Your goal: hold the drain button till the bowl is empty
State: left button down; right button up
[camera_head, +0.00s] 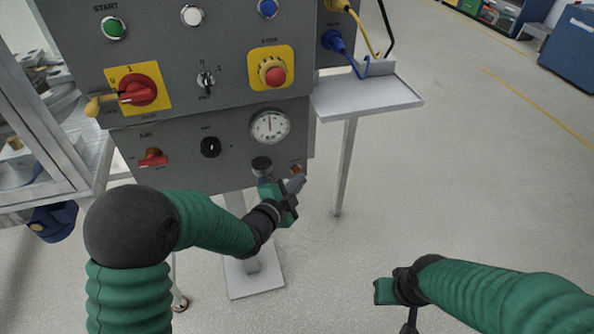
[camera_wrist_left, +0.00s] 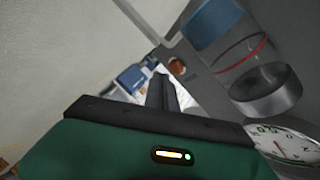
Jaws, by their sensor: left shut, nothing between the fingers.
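A small red button (camera_head: 296,169) sits at the lower right of the grey panel; the left wrist view shows it as a reddish disc (camera_wrist_left: 177,66). My left gripper (camera_head: 298,183) is shut and empty, its fingertips close to the button. In the left wrist view the fingertips (camera_wrist_left: 160,79) are just left of the disc; I cannot tell whether they touch. A clear bowl (camera_wrist_left: 239,57) with a red line hangs from a dark metal cap (camera_wrist_left: 268,92); its lower end is blue. In the head view the gripper hides most of the bowl. My right gripper (camera_head: 386,291) is low, away from the panel.
A round gauge (camera_head: 270,127) is above the bowl. Left of it are a black knob (camera_head: 210,146) and red valve handle (camera_head: 152,159). A red stop button (camera_head: 274,73) is higher up. A grey shelf (camera_head: 370,97) juts out right; the floor beyond is open.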

pick_arm(q)
jog(key=shift+w, duration=0.1)
dwell(0.4)
jog(key=shift+w+a+r, duration=0.1)
jog(key=shift+w+a, duration=0.05)
jog(key=shift+w, duration=0.1)
jog(key=shift+w+a, duration=0.15)
jog(key=shift+w, duration=0.25)
dwell(2.9)
dwell(0.5)
jog(key=shift+s+d, duration=0.25)
jog(key=shift+s, duration=0.55)
jog(key=shift+s, duration=0.1)
jog(key=s, duration=0.1)
jog(key=s+d, duration=0.1)
jog(key=s, duration=0.1)
jog(key=s+b, duration=0.1)
jog(key=shift+s+d, duration=0.3)
